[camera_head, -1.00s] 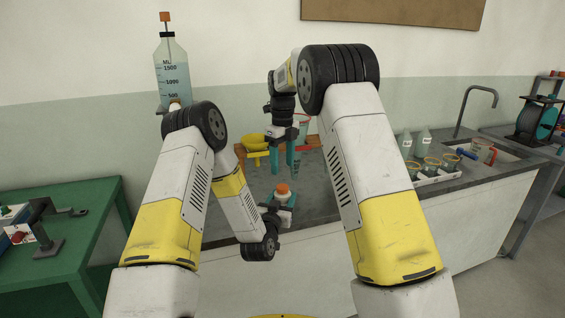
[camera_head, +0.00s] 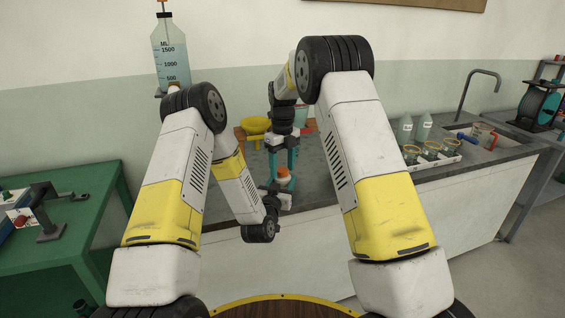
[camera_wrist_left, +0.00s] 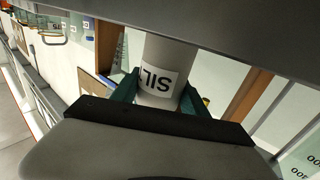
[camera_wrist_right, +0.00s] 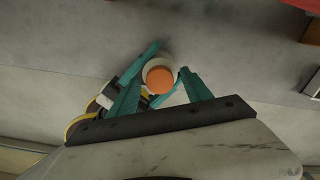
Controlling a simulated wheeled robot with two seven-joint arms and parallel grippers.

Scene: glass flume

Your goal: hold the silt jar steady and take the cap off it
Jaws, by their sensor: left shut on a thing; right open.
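The silt jar (camera_wrist_left: 160,60) is a pale cylinder with a label reading "SIL" in the left wrist view. My left gripper (camera_wrist_left: 158,92) is shut on its body, one teal finger on each side. The jar's orange cap (camera_head: 283,171) is on top in the head view. It also shows in the right wrist view (camera_wrist_right: 160,80), ringed by the jar's white shoulder. My right gripper (camera_head: 282,172) points down over the jar from above. Its open fingers (camera_wrist_right: 160,77) lie on either side of the cap in the right wrist view, with gaps. Finger height against the cap is hard to tell.
The grey worktop (camera_head: 320,181) lies around and behind the jar. A yellow funnel (camera_head: 255,125) stands behind it. A white tray (camera_head: 432,160) with several jars, two bottles and a sink are at right. A green bench (camera_head: 75,240) is at left.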

